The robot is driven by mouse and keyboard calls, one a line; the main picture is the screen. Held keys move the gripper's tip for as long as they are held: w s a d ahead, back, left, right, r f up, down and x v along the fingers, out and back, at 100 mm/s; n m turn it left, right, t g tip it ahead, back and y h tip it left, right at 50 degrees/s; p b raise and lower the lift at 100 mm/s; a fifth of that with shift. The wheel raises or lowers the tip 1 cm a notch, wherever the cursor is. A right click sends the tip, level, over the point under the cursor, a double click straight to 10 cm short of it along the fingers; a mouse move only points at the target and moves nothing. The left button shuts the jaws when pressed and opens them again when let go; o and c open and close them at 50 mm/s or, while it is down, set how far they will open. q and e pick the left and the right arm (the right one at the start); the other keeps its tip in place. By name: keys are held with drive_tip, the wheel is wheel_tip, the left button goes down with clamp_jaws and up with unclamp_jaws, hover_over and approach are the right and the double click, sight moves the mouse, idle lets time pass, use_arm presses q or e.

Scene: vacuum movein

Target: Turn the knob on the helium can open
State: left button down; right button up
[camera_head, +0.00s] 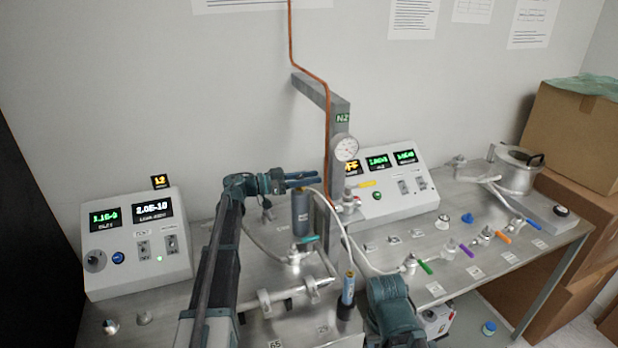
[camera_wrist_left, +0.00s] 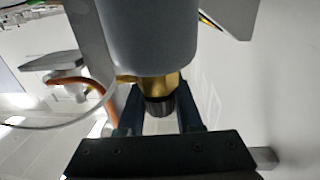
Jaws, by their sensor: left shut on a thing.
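The helium can, as I take it, is the grey cylinder (camera_head: 302,212) standing upright near the middle of the bench; its label is too small to read. My left gripper (camera_head: 303,181) is at its top, reaching in from the left. In the left wrist view the can (camera_wrist_left: 150,35) shows its brass neck (camera_wrist_left: 172,84) and a dark ribbed knob (camera_wrist_left: 160,104). The two fingers of my left gripper (camera_wrist_left: 160,118) are on either side of the knob and shut on it. My right arm's teal end shows at bottom centre; its fingertips cannot be made out.
A pipe assembly with a teal-handled valve (camera_head: 296,252) lies close to the can. A gauge (camera_head: 346,148) is on the grey post behind. Control boxes (camera_head: 136,243) (camera_head: 391,186) stand left and right.

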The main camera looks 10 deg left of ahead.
use_arm(q)
drive_tip(key=shift+m+g+h, duration=0.4)
drive_tip(key=shift+m+g, duration=0.1)
drive_tip(key=shift+g, duration=0.2)
drive_tip(key=shift+s+d, duration=0.1)
drive_tip(key=shift+s, duration=0.05)
drive_tip(key=c, duration=0.6)
unclamp_jaws()
drive_tip(key=shift+v, duration=3.75)
